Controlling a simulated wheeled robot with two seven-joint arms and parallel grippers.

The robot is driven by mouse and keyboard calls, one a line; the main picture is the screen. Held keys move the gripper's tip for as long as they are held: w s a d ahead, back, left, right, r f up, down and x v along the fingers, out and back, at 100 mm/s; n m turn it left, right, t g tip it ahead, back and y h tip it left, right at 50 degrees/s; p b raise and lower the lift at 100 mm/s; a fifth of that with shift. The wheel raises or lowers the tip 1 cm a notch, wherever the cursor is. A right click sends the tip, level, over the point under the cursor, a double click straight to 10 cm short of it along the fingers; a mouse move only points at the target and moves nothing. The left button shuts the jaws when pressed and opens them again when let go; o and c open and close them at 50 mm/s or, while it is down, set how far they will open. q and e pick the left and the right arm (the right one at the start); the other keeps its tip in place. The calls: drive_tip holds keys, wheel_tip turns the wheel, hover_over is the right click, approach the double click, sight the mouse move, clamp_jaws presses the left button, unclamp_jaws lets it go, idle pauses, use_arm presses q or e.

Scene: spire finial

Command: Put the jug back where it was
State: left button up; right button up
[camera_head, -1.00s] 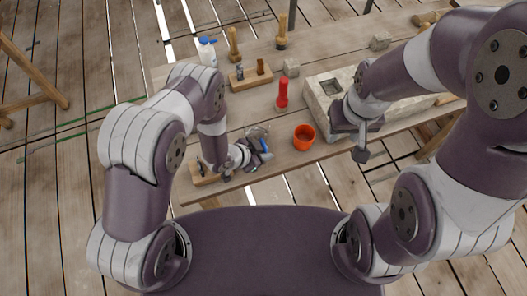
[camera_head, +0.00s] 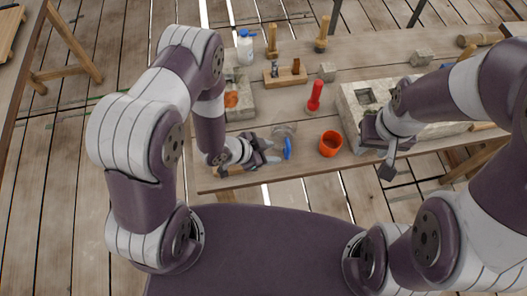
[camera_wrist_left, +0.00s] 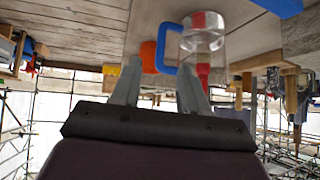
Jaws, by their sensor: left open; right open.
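The jug (camera_head: 281,131) is clear, with a blue handle (camera_head: 288,149), and stands near the front edge of the wooden bench. My left gripper (camera_head: 270,151) is open beside it, on its left and close to the handle. In the left wrist view the jug (camera_wrist_left: 208,42) and its handle lie just beyond the spread, empty fingers (camera_wrist_left: 161,75). Whether a finger touches the handle I cannot tell. My right gripper (camera_head: 386,158) is open near the front of the stone block, well to the right of the jug.
The pale stone block (camera_head: 350,108) is at right. A tool rack (camera_head: 286,75) and a white-and-blue bottle (camera_head: 245,48) are further back. An orange item (camera_head: 231,99) lies at left.

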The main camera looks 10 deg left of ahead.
use_arm(q)
drive_tip(key=w+a+r+n+y, duration=0.3)
drive_tip(key=a+r+n+y, duration=0.4)
drive_tip(key=a+r, duration=0.65)
drive_tip(key=s+r+n+g, duration=0.3)
drive_tip(key=s+r+n, duration=0.2)
drive_tip(key=s+r, duration=0.2)
drive_tip(key=shift+s+a+y, duration=0.3)
drive_tip(key=shift+s+a, duration=0.05)
drive_tip(key=shift+s, duration=0.7)
